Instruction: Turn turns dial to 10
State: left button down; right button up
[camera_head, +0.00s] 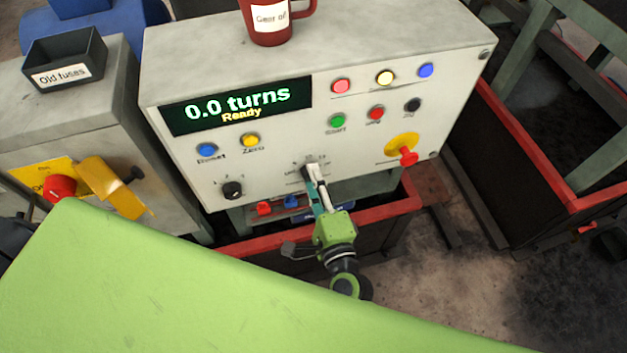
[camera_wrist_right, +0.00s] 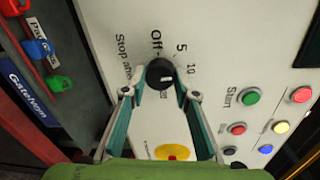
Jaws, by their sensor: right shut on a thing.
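The turns dial is a small black knob (camera_wrist_right: 160,74) on the pale panel, with "Off", "5" and "10" printed around it and "Stop after" beside it. In the head view it is mostly hidden behind my right gripper (camera_head: 311,176), at the panel's lower middle. In the right wrist view, my right gripper's teal fingers (camera_wrist_right: 166,92) stand on either side of the knob and are shut on it. A pale mark shows on the knob, but its exact setting is hard to read. The display (camera_head: 238,105) reads "0.0 turns" and "Ready". My left gripper is not in view.
A second black knob (camera_head: 232,190) lies left of the dial. Start (camera_head: 337,121) and other coloured buttons sit above it, and a red knob on a yellow disc (camera_head: 407,156) lies to the right. A red mug (camera_head: 268,22) stands on top of the cabinet.

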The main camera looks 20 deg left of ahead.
dwell(0.4)
jog(key=o, duration=1.1)
jog(key=shift+s, duration=0.1)
jog(key=v, duration=1.2)
